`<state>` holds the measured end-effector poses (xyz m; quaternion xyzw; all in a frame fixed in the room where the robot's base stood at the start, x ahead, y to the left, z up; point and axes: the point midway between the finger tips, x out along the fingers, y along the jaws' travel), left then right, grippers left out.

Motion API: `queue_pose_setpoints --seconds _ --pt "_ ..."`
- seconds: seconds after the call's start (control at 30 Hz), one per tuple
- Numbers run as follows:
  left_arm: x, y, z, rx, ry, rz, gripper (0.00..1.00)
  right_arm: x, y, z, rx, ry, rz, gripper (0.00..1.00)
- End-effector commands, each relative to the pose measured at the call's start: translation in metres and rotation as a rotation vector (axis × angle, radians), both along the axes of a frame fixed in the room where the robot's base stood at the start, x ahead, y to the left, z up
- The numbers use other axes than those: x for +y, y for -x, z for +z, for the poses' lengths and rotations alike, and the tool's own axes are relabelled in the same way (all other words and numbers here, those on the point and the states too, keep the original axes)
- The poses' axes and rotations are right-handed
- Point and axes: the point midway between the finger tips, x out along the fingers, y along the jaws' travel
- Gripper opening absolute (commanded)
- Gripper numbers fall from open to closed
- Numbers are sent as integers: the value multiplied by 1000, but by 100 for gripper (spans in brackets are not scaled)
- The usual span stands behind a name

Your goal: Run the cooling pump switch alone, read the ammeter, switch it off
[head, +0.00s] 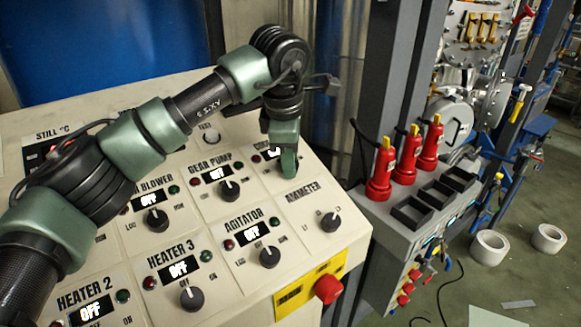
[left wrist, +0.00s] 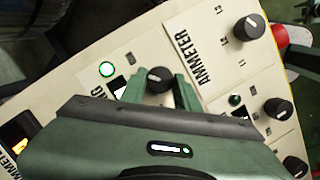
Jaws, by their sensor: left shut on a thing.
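My left gripper (head: 288,165) reaches down onto the cooling panel at the upper right of the sloped console. In the left wrist view its green fingers (left wrist: 158,92) are closed around the sides of a black knob (left wrist: 158,76), the cooling pump switch. The green lamp (left wrist: 107,69) beside it is lit. The cooling display and most of its label are hidden by my gripper. The ammeter selector knob (head: 331,222), marked L1 to L3, lies to the lower right; it also shows in the left wrist view (left wrist: 249,27). My right gripper is not in view.
A red emergency button (head: 328,289) sits at the front edge.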

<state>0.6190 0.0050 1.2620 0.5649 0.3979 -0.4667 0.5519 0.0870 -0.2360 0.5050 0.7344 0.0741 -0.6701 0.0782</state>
Motion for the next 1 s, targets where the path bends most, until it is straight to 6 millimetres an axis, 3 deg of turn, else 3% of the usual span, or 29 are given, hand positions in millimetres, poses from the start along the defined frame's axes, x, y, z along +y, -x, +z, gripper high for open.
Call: queue_pose_setpoints --seconds 0.03,0.5,1.0 --pt "1 0 -8 -10 8 35 0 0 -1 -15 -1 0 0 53" --pt "1 3 -9 -104 137 443 0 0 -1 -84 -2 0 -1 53" --pt "0 5 -7 -172 235 751 0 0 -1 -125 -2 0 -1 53"
